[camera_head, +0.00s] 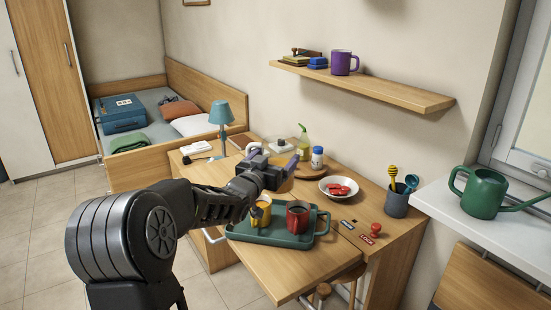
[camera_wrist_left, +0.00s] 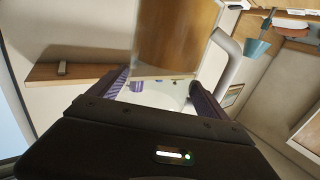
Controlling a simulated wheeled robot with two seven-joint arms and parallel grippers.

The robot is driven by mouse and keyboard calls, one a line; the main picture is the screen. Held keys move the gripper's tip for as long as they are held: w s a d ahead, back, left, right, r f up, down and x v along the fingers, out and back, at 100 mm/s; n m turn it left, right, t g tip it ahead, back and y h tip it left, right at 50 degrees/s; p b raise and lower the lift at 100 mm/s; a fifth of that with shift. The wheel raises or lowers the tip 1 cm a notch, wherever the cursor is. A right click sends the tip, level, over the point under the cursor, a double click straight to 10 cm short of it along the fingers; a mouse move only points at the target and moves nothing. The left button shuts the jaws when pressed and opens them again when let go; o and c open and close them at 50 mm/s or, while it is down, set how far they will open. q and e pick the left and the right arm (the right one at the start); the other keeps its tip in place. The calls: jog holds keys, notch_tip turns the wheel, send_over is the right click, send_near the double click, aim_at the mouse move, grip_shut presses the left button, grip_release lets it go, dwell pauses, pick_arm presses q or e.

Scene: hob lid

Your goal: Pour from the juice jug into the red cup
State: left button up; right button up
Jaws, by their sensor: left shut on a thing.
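The red cup (camera_head: 297,216) stands upright on a green tray (camera_head: 270,239) at the front of the desk, its inside dark. A yellow cup (camera_head: 261,211) stands just left of it. My left gripper (camera_head: 282,165) is above the desk, behind and above the cups. In the left wrist view its purple-padded fingers (camera_wrist_left: 162,93) are shut on a pale, see-through vessel, seemingly the juice jug (camera_wrist_left: 160,97), with a thick pale handle (camera_wrist_left: 229,55) at its right. The jug is mostly hidden by the gripper in the head view; its tilt and contents are unclear. My right gripper is not seen.
A white bowl with red pieces (camera_head: 338,188), a blue-capped bottle (camera_head: 317,158) and a green spray bottle (camera_head: 303,143) stand behind the tray. A utensil pot (camera_head: 396,200) and red stamp (camera_head: 377,230) are at right. A teal lamp (camera_head: 221,118) stands at left.

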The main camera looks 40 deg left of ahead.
pick_arm(q)
jog(key=shift+s+a+f+m+b, duration=0.1)
jog(key=shift+a+f+m+b, duration=0.1)
jog(key=shift+f+m, duration=0.6)
jog(key=shift+s+a+f+m+b, duration=0.1)
jog(key=shift+a+f+m+b, duration=0.1)
jog(key=shift+f+m, duration=0.6)
dwell(1.5)
jog(key=shift+a+m+g+p, duration=0.1)
jog(key=shift+m+g+p, duration=0.2)
jog(key=shift+m+p, duration=0.55)
dwell(0.4)
jog(key=shift+m+p, duration=0.65)
jog(key=shift+p, duration=0.1)
dwell(0.4)
jog(key=shift+d+f+m+g+p, duration=0.1)
jog(key=shift+f+m+g+p, duration=0.15)
jog(key=shift+m+p, duration=0.55)
jog(key=shift+d+f+m+g+p, duration=0.15)
jog(key=shift+f+m+p, duration=0.15)
jog(key=shift+m+p, duration=0.45)
dwell(0.9)
